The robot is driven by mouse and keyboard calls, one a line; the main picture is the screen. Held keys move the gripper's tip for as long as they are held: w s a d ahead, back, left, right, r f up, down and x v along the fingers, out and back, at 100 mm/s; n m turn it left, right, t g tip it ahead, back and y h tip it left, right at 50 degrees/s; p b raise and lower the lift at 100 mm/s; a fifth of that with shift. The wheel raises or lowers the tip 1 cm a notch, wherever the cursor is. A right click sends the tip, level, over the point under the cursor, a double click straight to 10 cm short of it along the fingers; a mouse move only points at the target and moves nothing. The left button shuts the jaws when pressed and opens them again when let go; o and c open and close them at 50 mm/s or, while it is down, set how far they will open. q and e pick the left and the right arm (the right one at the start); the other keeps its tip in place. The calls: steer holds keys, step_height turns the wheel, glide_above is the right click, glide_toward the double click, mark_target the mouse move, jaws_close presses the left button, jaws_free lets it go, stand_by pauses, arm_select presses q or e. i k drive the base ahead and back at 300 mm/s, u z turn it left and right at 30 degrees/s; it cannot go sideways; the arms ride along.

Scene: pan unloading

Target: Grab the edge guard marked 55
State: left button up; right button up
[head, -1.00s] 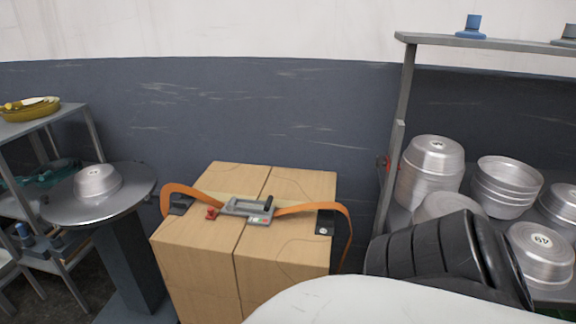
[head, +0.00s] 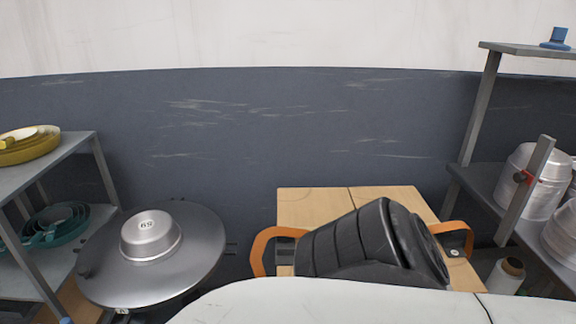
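A dark edge guard (head: 458,240) sits under the orange strap (head: 465,229) at the right edge of the cardboard box stack (head: 310,203). It bears a small pale round mark, too small to read. Another dark edge guard (head: 284,251) sits under the strap at the left edge, partly hidden; no number shows on it. My black ribbed right arm crosses in front of the boxes and hides the middle of the strap and its tensioner. Neither of my grippers is in view.
A round metal table (head: 205,250) at left holds an upturned pan (head: 152,236) whose mark looks like 69. A shelf (head: 65,152) with a yellow dish (head: 28,150) stands far left. A rack (head: 484,105) with stacked pans (head: 530,185) stands right, beside a spool (head: 506,275).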

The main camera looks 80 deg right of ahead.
mark_target(452, 248)
steer(key=i, duration=0.3)
steer(key=z, duration=1)
